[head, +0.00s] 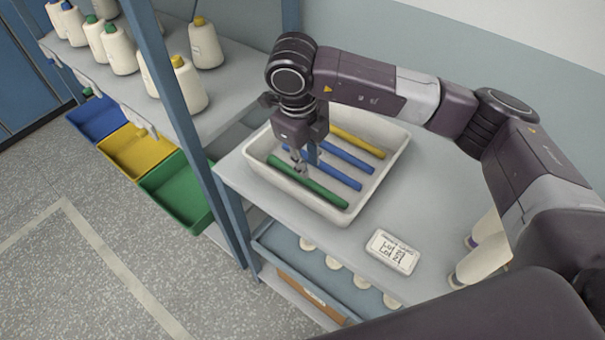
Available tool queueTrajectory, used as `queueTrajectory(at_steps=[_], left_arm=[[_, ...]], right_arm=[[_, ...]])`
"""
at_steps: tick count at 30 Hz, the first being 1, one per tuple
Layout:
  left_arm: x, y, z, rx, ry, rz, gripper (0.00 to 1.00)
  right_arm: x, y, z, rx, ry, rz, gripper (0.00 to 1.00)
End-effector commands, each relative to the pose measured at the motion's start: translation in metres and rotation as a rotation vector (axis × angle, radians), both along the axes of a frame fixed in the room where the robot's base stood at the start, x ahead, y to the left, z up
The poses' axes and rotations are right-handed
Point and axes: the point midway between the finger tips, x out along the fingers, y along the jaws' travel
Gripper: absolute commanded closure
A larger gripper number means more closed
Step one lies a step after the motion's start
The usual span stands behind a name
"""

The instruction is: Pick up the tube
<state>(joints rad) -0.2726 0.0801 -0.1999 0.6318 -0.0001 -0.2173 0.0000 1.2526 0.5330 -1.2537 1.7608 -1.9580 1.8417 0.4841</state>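A white tray (375,198) stands on the grey shelf and holds several coloured tubes lying side by side. A green tube (309,182) lies nearest the front. Two blue tubes, one (335,169) in the middle and one (347,157) behind it, lie beyond it. A yellow tube (357,143) lies at the back. My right gripper (301,168) points down into the tray, above or beside the green tube and the left part of the blue tubes. It hides part of them. Its finger gap and any contact are too small to make out. My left gripper is not in view.
A label card (392,251) lies on the shelf in front of the tray. A blue rack post (172,95) stands left of the tray. Yarn cones (189,84) stand on the left shelf. Blue, yellow and green bins (177,190) sit below.

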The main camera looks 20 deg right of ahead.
Motion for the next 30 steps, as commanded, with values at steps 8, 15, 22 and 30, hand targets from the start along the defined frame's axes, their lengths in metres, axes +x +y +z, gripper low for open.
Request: queueTrajectory(at_steps=[8,15,22,30], left_arm=[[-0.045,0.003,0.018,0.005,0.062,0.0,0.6],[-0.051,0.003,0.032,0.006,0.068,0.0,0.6],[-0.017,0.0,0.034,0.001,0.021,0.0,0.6],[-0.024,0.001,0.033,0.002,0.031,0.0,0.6]], right_arm=[[0.001,-0.004,-0.028,0.0,0.007,0.0,0.8],[0.005,-0.008,-0.063,0.001,0.004,0.001,0.8],[0.005,-0.008,-0.07,0.001,0.002,0.002,0.8],[0.005,-0.008,-0.069,0.002,0.002,0.002,1.0]])
